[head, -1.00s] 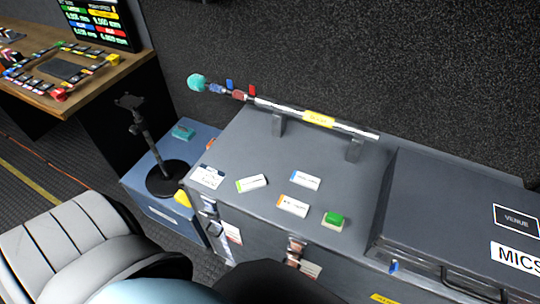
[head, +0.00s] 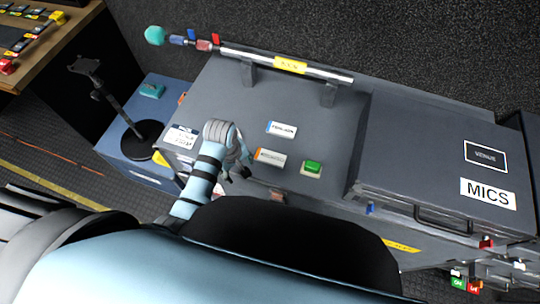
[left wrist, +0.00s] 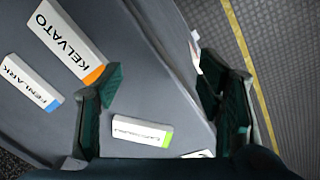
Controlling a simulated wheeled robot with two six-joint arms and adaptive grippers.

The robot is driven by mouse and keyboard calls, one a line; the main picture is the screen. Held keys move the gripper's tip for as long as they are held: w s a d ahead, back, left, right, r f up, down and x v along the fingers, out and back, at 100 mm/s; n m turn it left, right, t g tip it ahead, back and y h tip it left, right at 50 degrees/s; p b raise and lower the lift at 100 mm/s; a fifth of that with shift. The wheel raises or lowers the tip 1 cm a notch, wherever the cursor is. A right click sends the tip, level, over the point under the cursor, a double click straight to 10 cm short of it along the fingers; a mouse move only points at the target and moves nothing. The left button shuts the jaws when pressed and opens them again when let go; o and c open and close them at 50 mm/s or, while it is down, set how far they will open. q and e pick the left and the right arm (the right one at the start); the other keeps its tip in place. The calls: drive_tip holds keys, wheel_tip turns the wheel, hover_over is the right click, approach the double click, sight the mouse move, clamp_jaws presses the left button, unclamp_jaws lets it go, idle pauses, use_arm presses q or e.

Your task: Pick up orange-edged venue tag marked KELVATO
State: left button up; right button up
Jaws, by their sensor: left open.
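The orange-edged tag marked KELVATO (left wrist: 66,38) is a white strip lying flat on the grey case top. It also shows in the head view (head: 271,157), just right of my left gripper (head: 240,168). In the left wrist view my left gripper (left wrist: 158,78) is open and empty, with dark green finger pads. The tag's orange end (left wrist: 94,74) lies close beside the left finger in that view, outside the gap between the fingers. Whether they touch is unclear. My right gripper is not in view.
A blue-edged FENLARK tag (left wrist: 28,82) and a green-edged tag (left wrist: 142,132) lie nearby. A green button (head: 313,165) sits right of the tags. A clamped rod (head: 290,65) runs along the back. A MICS case (head: 440,150) stands at right. The case top behind the tags is clear.

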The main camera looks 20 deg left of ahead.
sight(270, 156)
use_arm(q)
drive_tip(key=w+d+r+n+g+h, duration=0.1)
drive_tip(key=w+d+r+n, duration=0.5)
drive_tip(key=w+r, duration=0.4)
drive_tip(key=shift+n, duration=0.3)
drive_tip(key=f+b, duration=0.1)
drive_tip(key=f, duration=0.3)
drive_tip(key=s+d+f+b, duration=0.1)
drive_tip(key=f, duration=0.3)
drive_tip(key=f+b, duration=0.2)
drive_tip(key=f, duration=0.3)
drive_tip(key=shift+s+d+f, duration=0.1)
drive_tip(key=shift+s+d, duration=0.2)
drive_tip(key=shift+s, duration=0.05)
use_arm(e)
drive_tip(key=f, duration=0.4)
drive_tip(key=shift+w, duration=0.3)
use_arm(q)
drive_tip(key=c, duration=1.1)
